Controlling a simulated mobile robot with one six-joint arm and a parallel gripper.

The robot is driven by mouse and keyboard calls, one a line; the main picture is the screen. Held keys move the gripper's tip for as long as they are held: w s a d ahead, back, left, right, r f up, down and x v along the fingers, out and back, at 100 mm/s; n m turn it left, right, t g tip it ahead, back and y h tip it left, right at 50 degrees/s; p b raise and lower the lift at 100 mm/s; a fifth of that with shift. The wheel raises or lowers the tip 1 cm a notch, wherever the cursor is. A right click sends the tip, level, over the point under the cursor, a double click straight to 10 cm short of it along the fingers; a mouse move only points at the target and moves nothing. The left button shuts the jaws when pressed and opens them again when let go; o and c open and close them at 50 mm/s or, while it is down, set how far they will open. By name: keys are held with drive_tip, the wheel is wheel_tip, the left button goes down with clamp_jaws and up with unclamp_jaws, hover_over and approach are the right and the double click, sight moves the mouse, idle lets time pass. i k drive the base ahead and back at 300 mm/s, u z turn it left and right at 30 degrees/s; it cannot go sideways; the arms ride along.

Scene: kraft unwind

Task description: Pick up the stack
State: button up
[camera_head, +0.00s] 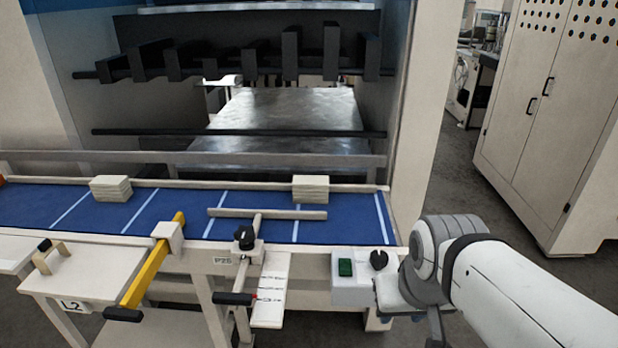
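Two small stacks of pale cream sheets or pads rest on the blue conveyor belt (180,207). One stack (111,189) is at the left, near the belt's back rail. The other stack (311,188) is at the right, also near the back rail and behind a loose-looking pale bar. The frame does not show which stack is meant. My white and grey arm comes in from the lower right, in front of and to the right of the belt, well apart from both stacks. Its fingertips cannot be made out, and a dark part hangs below the wrist at the bottom edge.
A pale guide bar (267,214) lies across the belt before the right stack. A yellow lever (150,265), a black-knobbed clamp (245,238) and a control box (358,275) line the front edge. A machine opening stands behind. A cabinet (550,110) is at right.

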sight(306, 188)
drive_tip(key=u, duration=0.05)
drive_tip(key=i, duration=0.95)
drive_tip(key=z, duration=0.05)
